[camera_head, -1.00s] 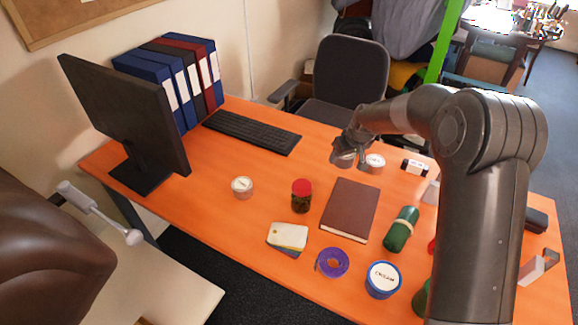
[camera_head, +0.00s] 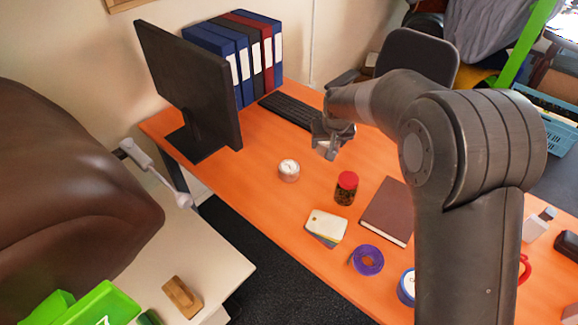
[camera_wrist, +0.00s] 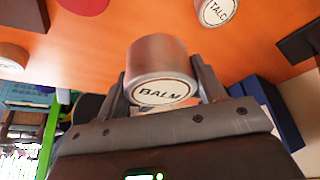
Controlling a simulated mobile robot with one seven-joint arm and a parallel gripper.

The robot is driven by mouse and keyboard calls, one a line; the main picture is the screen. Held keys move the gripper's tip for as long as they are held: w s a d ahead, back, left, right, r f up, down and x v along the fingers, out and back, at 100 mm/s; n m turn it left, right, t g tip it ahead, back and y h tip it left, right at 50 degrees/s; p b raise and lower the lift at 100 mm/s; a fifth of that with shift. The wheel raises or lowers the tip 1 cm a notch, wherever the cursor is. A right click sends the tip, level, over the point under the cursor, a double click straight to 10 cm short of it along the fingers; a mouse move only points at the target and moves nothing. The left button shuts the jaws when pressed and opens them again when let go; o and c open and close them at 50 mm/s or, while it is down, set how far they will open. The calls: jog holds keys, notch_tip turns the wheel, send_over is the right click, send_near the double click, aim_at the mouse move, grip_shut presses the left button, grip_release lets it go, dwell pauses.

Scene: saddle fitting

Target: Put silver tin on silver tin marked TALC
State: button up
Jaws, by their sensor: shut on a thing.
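My gripper (camera_head: 328,143) is shut on a silver tin (camera_wrist: 158,72) whose lid reads BALM in the wrist view. One finger is on each side of the tin, and it is held above the desk. The silver tin marked TALC (camera_wrist: 216,10) stands on the desk, partly cut off at the top of the wrist view. In the head view a silver tin with a white lid (camera_head: 289,170), which appears to be this one, stands left of and nearer than my gripper. Its label is too small to read there, and its top is clear.
A red-lidded jar (camera_head: 346,187), a brown book (camera_head: 389,211), cards (camera_head: 326,226) and a purple coil (camera_head: 367,260) are on the orange desk. The monitor (camera_head: 190,85) and keyboard (camera_head: 290,110) stand behind and left. Another pale tin (camera_wrist: 12,58) shows in the wrist view.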

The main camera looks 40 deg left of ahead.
send_over(289, 164)
jog(key=f, duration=0.4)
jog(key=s+f, duration=0.1)
jog(key=f, duration=0.2)
jog(key=shift+d, duration=0.35)
jog(key=shift+f, duration=1.95)
jog(key=shift+f, duration=0.15)
jog(key=o, duration=1.1)
jog(key=v, duration=1.2)
jog(key=shift+w, duration=0.1)
